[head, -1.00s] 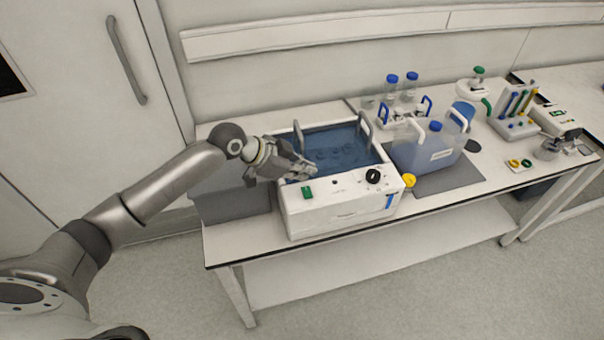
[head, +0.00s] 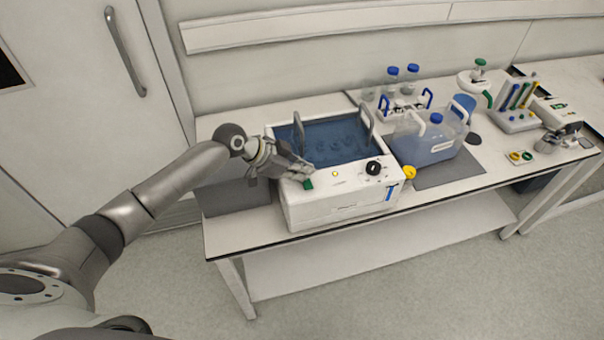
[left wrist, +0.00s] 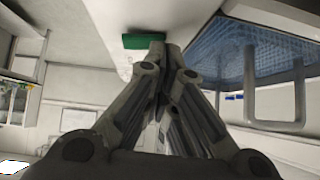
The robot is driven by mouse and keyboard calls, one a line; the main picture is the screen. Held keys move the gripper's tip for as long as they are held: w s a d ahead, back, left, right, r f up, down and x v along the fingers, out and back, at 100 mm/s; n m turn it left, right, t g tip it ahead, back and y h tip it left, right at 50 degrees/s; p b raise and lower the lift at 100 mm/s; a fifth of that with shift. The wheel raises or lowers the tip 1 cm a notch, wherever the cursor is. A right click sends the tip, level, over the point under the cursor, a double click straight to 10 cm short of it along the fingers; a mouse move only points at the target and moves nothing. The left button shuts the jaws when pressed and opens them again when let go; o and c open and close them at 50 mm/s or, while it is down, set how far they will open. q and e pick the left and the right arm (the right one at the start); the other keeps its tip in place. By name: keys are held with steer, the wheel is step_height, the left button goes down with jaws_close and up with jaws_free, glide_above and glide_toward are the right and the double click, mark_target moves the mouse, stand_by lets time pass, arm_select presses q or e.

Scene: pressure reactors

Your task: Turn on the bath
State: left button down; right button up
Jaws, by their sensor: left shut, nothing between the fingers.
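The bath (head: 340,208) is a white box with a blue water-filled basin (head: 335,143) on top, standing on the bench. Its front panel carries a green switch (head: 308,184) at the left, a small lit yellow lamp (head: 335,174) and a black knob (head: 374,168). My left gripper (head: 304,172) is shut and empty, its fingertips at the green switch and partly covering it. In the left wrist view the closed fingertips (left wrist: 165,48) overlap the edge of the green switch (left wrist: 140,41). The right gripper is not in view.
Two grey handles (head: 299,130) rise from the basin. A blue-tinted tank (head: 430,142) stands right of the bath, with a yellow cap (head: 409,172) between. Capped bottles (head: 391,75) stand behind. A grey mat (head: 235,196) lies left of the bath.

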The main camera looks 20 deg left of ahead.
arm_select(q)
steer(key=shift+s+f, duration=0.1)
steer(key=shift+s, duration=0.1)
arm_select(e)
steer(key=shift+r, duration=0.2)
arm_select(q)
steer(key=shift+s+d+p, duration=0.35)
steer(key=shift+s+p, duration=0.1)
steer(key=shift+p, duration=0.2)
steer(key=shift+s+d, duration=0.15)
steer(key=shift+s, duration=0.05)
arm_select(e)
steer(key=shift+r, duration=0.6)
arm_select(q)
steer(key=shift+r, duration=0.2)
